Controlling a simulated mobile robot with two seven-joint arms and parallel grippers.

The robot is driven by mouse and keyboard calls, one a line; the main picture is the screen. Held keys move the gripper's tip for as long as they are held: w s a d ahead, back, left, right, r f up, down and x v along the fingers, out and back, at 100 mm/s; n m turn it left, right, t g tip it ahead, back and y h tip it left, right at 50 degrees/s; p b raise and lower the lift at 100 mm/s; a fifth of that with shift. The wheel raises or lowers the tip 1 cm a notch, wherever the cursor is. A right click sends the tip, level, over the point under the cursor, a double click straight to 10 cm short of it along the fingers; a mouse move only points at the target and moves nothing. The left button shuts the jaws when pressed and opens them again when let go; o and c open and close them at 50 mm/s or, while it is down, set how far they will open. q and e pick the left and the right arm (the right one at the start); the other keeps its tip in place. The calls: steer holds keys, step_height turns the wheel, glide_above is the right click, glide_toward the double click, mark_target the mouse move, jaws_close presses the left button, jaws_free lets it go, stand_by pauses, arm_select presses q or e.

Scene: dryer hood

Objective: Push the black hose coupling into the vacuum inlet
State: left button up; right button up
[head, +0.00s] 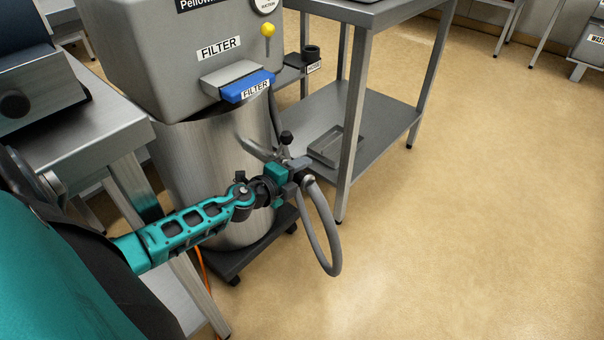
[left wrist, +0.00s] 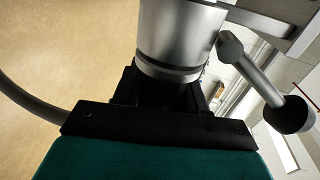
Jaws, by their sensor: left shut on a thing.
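My left gripper (head: 300,171) is shut in front of the steel drum (head: 200,165). A grey hose (head: 333,235) loops down beside it. In the left wrist view, a dark piece (left wrist: 165,90), apparently the black hose coupling, sits at the jaws (left wrist: 160,125), mostly hidden by them. Beyond it is a silver cylinder (left wrist: 180,35) with a dark ring, apparently the vacuum inlet. The coupling and cylinder line up closely; I cannot tell how far one is inside the other. A lever with a black knob (left wrist: 288,114) stands beside the cylinder; the knob also shows in the head view (head: 286,137). My right gripper is out of view.
The grey filter housing (head: 170,50) with a blue filter tab (head: 248,88) sits above the drum. A steel table with a lower shelf (head: 375,130) stands to the right, a steel bench (head: 85,120) to the left. A black cup-like holder (head: 311,53) is behind. The floor at right is clear.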

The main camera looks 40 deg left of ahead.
arm_select(q)
steer(key=shift+a, duration=0.2)
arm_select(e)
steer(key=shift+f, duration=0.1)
arm_select(q)
steer(key=o, duration=1.3)
steer(key=shift+s+r, duration=0.1)
steer(key=shift+s, duration=0.4)
steer(key=d+v, duration=0.1)
steer(key=v, duration=1)
steer(key=shift+s+a+r+p, duration=0.25)
steer(key=shift+s+a+p, duration=0.15)
steer(key=shift+a, duration=0.05)
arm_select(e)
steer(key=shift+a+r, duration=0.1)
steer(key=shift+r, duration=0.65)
